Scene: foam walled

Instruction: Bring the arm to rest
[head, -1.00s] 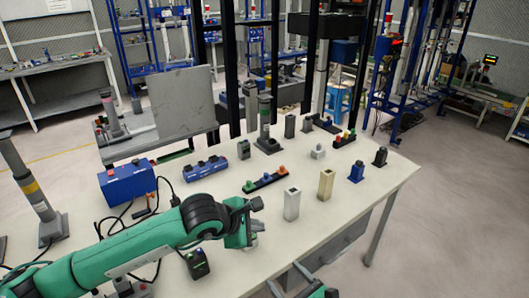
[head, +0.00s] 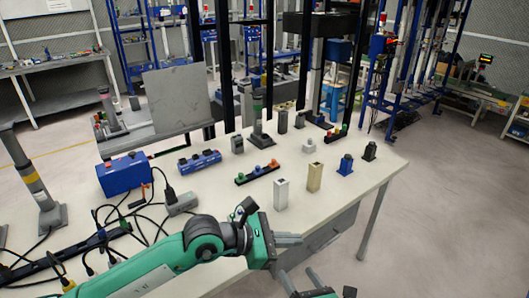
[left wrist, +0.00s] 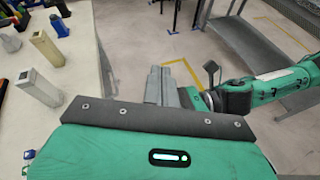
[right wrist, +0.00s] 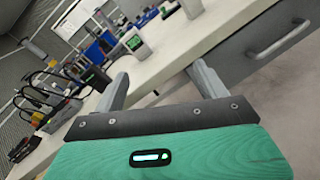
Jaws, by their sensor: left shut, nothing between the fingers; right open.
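My left gripper (head: 289,239) is at the front edge of the table in the head view, with its arm coming in from the lower left. Its fingers are shut together with nothing between them, as the left wrist view (left wrist: 162,86) shows, over the floor beside the table. My right gripper is low at the bottom edge of the head view, mostly cut off. In the right wrist view (right wrist: 158,76) its fingers are spread apart and empty, in front of the table's drawer side.
The pale table (head: 235,215) carries a white post (head: 281,195), a beige post (head: 314,177), a blue block (head: 345,165), a button strip (head: 257,173), a blue box (head: 125,174) and loose cables. A drawer handle (right wrist: 280,40) juts from its front. Floor right of the table is clear.

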